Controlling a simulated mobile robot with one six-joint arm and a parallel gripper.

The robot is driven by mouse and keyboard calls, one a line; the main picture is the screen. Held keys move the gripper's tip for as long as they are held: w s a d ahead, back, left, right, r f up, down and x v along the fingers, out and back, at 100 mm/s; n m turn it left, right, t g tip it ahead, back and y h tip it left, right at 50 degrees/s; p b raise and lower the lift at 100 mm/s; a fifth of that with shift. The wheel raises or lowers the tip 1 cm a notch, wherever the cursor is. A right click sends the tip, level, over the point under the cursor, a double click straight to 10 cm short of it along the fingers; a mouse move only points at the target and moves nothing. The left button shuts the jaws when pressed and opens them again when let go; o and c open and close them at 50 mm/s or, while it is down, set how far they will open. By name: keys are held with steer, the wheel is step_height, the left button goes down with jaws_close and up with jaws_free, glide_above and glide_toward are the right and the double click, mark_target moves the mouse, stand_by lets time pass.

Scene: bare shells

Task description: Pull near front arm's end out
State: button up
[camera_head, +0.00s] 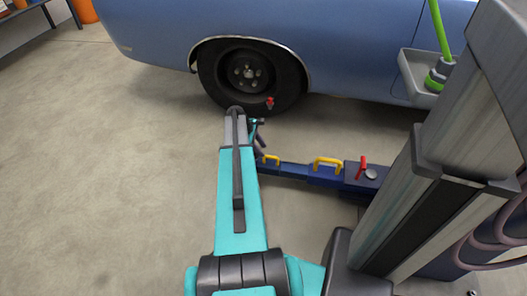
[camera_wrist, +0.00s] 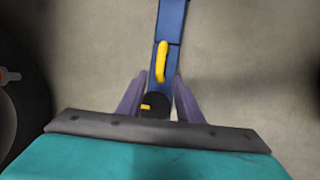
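The lift's front arm (camera_head: 295,170) is a blue sliding beam low over the floor, running left from near the post. It has a yellow handle (camera_head: 327,162) midway and another yellow handle (camera_head: 271,159) near its left end. In the wrist view, the arm's end carries a dark round pad (camera_wrist: 155,104), with a yellow handle (camera_wrist: 161,60) beyond it. My gripper (camera_wrist: 159,78) has its two purple fingers spread apart, one on each side of the arm's end. Nothing is visibly pinched. In the head view my gripper (camera_head: 259,142) is small and partly hidden behind my arm.
A blue car (camera_head: 330,40) stands behind, its wheel (camera_head: 247,75) close to my arm's end. A red knob (camera_head: 362,167) is on the lift arm. A grey post (camera_head: 440,150) with a tray (camera_head: 420,75) stands at right.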

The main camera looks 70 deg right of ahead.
steer(key=p+v, duration=0.2)
steer(key=v, duration=0.6)
steer(key=shift+r, duration=0.35)
steer(key=shift+w+a, duration=0.15)
steer(key=shift+w, duration=0.05)
